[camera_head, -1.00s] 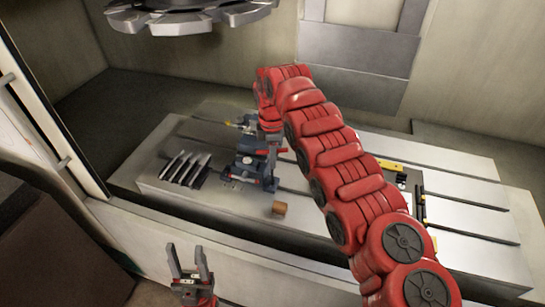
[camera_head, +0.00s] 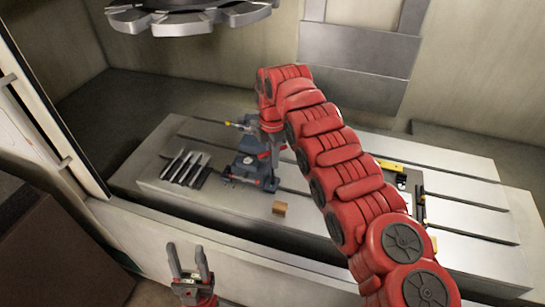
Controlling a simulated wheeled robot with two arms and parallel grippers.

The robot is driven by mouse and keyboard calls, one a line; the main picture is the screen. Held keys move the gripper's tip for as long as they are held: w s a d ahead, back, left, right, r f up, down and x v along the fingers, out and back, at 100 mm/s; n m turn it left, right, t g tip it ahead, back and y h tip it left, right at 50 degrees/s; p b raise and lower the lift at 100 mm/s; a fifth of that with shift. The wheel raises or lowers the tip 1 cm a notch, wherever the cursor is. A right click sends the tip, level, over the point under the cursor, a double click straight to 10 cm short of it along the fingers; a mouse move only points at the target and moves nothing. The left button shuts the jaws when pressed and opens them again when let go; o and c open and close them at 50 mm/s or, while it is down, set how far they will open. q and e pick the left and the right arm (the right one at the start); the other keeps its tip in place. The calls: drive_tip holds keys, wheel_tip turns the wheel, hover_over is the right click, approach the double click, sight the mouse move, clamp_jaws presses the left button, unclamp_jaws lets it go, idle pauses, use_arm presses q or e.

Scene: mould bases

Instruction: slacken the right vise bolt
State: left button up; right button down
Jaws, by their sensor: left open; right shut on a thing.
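The dark blue-grey vise (camera_head: 249,170) stands on the slotted metal table, left of its middle. My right arm reaches in from the lower right, and my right gripper (camera_head: 266,155) points down at the vise's right side. It is shut on the right vise bolt, which is too small and covered to make out clearly. My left gripper (camera_head: 189,262) is open and empty at the bottom, in front of the table and apart from the vise.
Several dark upright plates (camera_head: 186,167) stand left of the vise. A small brown block (camera_head: 279,209) lies in front of it. A yellow item (camera_head: 391,165) and dark tools lie to the right, beyond my arm. A grey tool carousel (camera_head: 190,16) hangs above.

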drive_tip(key=shift+d+r+p, duration=0.1)
drive_tip(key=shift+r+p, duration=0.2)
drive_tip(key=shift+r, duration=0.55)
drive_tip(key=shift+r+p, duration=0.3)
drive_tip(key=shift+r, duration=0.85)
